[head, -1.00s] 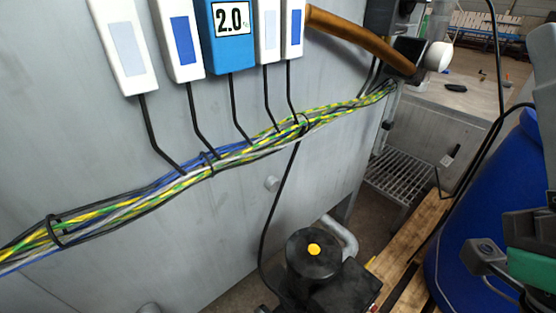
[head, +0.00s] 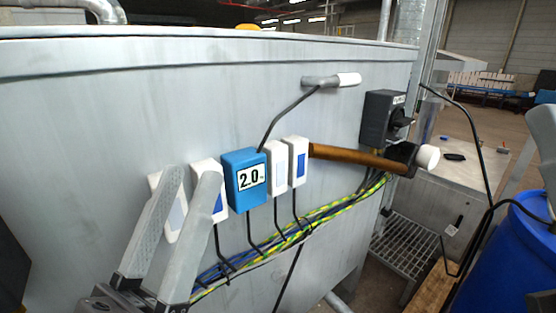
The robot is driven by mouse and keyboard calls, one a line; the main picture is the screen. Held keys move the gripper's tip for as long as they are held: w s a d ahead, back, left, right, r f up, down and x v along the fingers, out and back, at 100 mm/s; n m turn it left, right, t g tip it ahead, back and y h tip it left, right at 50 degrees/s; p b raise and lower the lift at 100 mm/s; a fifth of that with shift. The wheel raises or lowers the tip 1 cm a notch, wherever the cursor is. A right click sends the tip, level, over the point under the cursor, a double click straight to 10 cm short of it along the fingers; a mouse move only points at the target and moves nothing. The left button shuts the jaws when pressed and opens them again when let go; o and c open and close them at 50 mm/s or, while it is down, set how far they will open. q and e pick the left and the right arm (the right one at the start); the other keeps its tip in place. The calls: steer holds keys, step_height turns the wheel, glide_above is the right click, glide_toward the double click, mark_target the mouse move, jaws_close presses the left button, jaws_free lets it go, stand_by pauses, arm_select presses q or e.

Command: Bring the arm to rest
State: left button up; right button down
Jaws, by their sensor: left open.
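My left gripper (head: 189,183) comes in at the lower left of the head view. Its two grey fingers point up and stand apart, with nothing between them. The fingers overlap the two leftmost white boxes on a grey metal wall (head: 110,110) and hide parts of them. I cannot tell how far the fingertips are from the wall. My right gripper is not in view.
A blue box marked 2.0 (head: 244,180) hangs beside white boxes (head: 299,162) above a cable bundle (head: 325,215). A brown bar (head: 355,157) with a white end cap (head: 427,157) sticks out rightward. A blue barrel (head: 510,265) stands at the lower right.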

arm_select(q)
steer(key=s+a+r+n+t+y+p, duration=0.1)
steer(key=s+a+r+t+y+p, duration=0.3)
steer(key=a+r+y, duration=0.65)
step_height(320, 180, up, 37)
steer(key=g+h+p, duration=0.1)
steer(key=h+p, duration=0.2)
steer(key=p, duration=3.2)
steer(key=shift+d+g+p, duration=0.3)
steer(key=shift+d+p, duration=0.05)
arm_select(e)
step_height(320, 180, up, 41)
arm_select(q)
steer(key=shift+s+h, duration=0.2)
steer(key=shift+h, duration=0.05)
